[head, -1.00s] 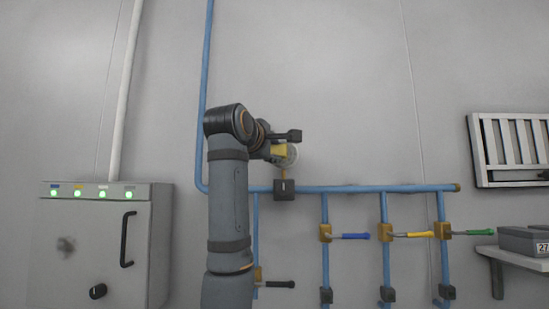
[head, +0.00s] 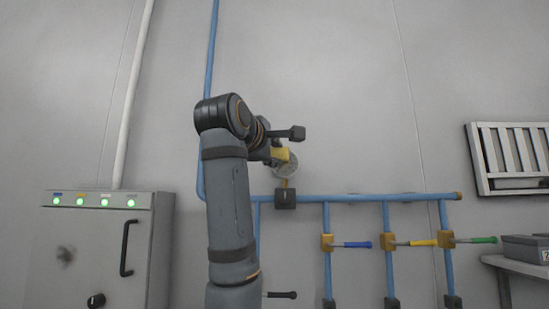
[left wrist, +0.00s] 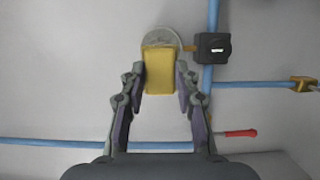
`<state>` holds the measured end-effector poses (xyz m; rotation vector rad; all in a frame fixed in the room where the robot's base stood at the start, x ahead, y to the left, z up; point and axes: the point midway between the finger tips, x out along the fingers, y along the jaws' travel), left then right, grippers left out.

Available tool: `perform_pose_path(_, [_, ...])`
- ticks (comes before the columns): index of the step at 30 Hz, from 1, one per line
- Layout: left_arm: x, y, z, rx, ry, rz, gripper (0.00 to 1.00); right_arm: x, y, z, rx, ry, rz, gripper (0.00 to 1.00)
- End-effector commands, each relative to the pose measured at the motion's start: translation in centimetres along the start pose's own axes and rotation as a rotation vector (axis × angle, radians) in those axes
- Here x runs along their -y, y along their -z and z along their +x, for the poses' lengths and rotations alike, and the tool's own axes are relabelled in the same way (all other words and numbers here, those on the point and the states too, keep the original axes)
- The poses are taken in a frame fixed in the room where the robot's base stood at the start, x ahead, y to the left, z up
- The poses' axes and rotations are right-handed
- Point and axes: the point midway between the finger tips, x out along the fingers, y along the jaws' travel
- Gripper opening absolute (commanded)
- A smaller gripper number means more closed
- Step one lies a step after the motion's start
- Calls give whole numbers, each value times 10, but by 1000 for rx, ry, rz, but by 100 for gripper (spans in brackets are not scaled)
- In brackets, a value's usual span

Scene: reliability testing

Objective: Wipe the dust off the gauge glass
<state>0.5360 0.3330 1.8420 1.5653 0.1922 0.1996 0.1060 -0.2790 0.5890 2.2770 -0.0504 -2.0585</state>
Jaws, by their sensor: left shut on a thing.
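The round gauge (head: 288,170) sits on a short brass stem above a black block on the blue pipe. A yellow wiping block (head: 281,154) is in front of its upper left part. My left gripper (head: 272,155) is shut on this block, at the gauge. In the left wrist view the block (left wrist: 160,72) sits between both fingers and covers most of the gauge (left wrist: 162,34); only a grey dusty-looking edge shows. I cannot tell whether the block touches the glass. My right gripper is not in view.
The blue pipe (head: 360,197) runs across the wall, with coloured valve handles (head: 350,244) below it. A grey cabinet (head: 105,250) with green lights stands at left. A vent (head: 513,158) and a shelf (head: 512,264) are at right. The wall above the gauge is clear.

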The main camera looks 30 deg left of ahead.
Motion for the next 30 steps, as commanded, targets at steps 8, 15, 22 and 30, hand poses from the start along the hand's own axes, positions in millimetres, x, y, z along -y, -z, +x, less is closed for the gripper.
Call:
perform_pose_path(8, [-1, 0, 0, -1, 0, 0, 6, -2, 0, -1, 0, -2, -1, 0])
perform_pose_path(15, [-2, 2, 5, -1, 0, 0, 6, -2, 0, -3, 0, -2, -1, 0])
perform_pose_path(22, [-3, 11, 31, -2, 4, -1, 6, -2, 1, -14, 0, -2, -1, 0])
perform_pose_path(30, [-2, 20, 60, -2, 3, -1, 6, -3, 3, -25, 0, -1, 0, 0])
